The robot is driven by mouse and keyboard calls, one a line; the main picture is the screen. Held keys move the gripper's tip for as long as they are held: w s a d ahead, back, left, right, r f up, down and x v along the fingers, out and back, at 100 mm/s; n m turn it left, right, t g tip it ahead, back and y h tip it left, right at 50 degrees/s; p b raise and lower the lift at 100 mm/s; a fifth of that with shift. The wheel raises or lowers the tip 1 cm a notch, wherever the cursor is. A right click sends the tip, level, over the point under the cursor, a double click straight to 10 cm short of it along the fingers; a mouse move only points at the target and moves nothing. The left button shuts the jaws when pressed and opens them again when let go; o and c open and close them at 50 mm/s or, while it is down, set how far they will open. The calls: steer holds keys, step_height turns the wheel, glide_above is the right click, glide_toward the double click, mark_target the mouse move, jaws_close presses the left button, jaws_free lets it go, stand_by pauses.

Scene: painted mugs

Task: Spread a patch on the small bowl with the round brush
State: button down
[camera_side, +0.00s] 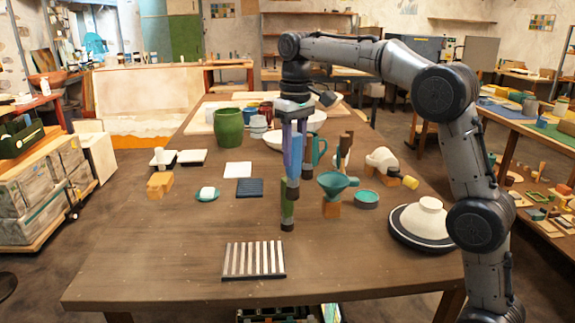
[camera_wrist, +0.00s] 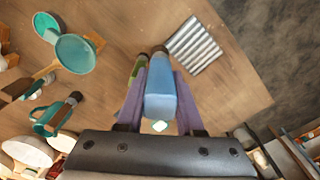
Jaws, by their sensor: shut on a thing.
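My gripper (camera_side: 292,190) hangs above the middle of the table, pointing down. Its purple fingers are shut on a blue-handled tool with a dark end, seemingly the round brush (camera_wrist: 160,95). A green piece with a dark lower end (camera_side: 288,209) shows just below the fingers; I cannot tell whether it joins the tool. A teal bowl (camera_side: 337,182), likely the small bowl, sits on an orange-brown block to the right of my gripper. It also shows at upper left in the wrist view (camera_wrist: 75,53). The tool appears apart from this bowl.
A low teal dish (camera_side: 366,199) and a white domed piece on a dark disc (camera_side: 424,222) stand to the right. A teal mug (camera_side: 320,148) is behind. A striped rack (camera_side: 253,260) lies in front. A teal saucer (camera_side: 207,195) is left. The table's front left is clear.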

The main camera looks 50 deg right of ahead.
steer(key=s+d+m+t+h, duration=0.15)
steer(key=d+m, duration=0.25)
steer(key=d, duration=1.2)
steer(key=s+d+m+g, duration=0.1)
steer(key=s+d+m, duration=0.25)
steer(key=d, duration=1.15)
step_height(320, 180, down, 12)
steer(key=shift+w+d, duration=0.15)
steer(key=shift+d, duration=0.1)
steer(key=shift+f+t, duration=0.25)
steer(key=shift+f, duration=0.3)
step_height(320, 180, up, 7)
stand_by(1.0)
steer(key=shift+r, duration=0.1)
stand_by(0.3)
